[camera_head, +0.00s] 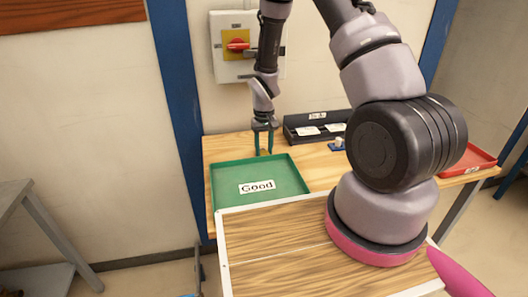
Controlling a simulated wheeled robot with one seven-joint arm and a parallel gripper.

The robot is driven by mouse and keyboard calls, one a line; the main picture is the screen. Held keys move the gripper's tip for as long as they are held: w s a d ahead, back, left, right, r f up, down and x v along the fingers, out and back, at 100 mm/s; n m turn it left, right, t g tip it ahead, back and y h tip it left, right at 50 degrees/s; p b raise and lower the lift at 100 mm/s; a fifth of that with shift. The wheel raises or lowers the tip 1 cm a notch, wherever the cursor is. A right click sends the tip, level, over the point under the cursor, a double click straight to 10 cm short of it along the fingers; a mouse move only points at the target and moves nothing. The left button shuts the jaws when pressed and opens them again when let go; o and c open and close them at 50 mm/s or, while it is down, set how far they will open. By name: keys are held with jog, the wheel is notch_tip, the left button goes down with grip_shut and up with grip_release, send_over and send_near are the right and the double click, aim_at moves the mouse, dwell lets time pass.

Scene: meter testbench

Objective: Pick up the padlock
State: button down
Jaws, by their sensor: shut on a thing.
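My gripper (264,152) points down just behind the back rim of the green tray, on the left part of the table. Its dark green fingers are shut on a small yellowish-brown thing (263,152), which I take to be the padlock. It is mostly hidden by the fingers and too small to show detail. I cannot tell whether it touches the table or hangs just above it.
The green tray (285,172) labelled "Good" looks empty. A black tray (293,136) with white labels and a small blue item (337,145) are to the right. A red tray (468,160) is far right. A switch box (222,68) is on the wall behind my arm.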

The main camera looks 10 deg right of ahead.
notch_tip(320, 180, up, 28)
dwell(0.6)
jog(key=shift+f, duration=0.15)
